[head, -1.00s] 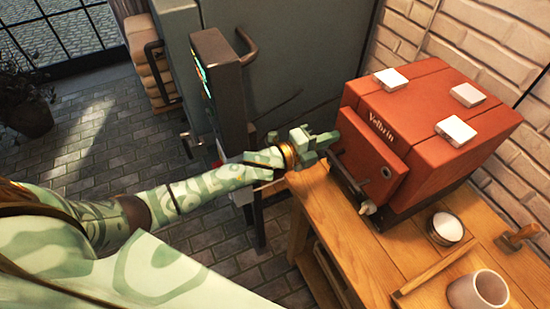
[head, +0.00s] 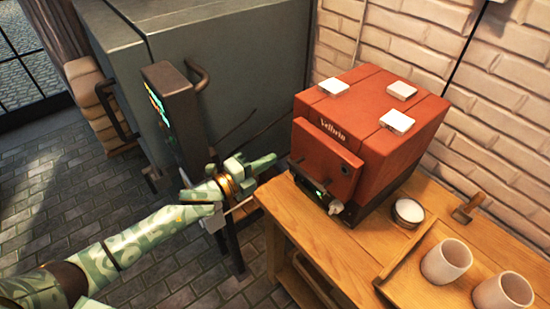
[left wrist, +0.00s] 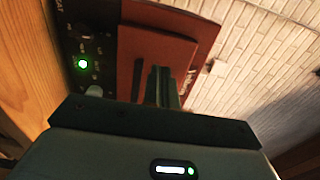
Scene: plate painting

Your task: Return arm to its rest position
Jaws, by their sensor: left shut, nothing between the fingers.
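My left arm comes in from the left in the head view. Its patterned green gripper (head: 276,159) is shut and empty, with its tip just left of the red box-shaped machine (head: 378,118) and apparently apart from it. In the left wrist view the closed fingers (left wrist: 161,85) point toward the machine's red front (left wrist: 185,45). A lit green light (left wrist: 82,64) shows on its dark panel. My right gripper is not in view.
The machine stands on a wooden bench (head: 345,262) with a small round tin (head: 407,213), a wooden-handled tool (head: 468,207) and two pale cups (head: 446,261). A dark control post (head: 172,115) and large grey cabinet (head: 235,65) stand behind my arm. Brick floor is open at left.

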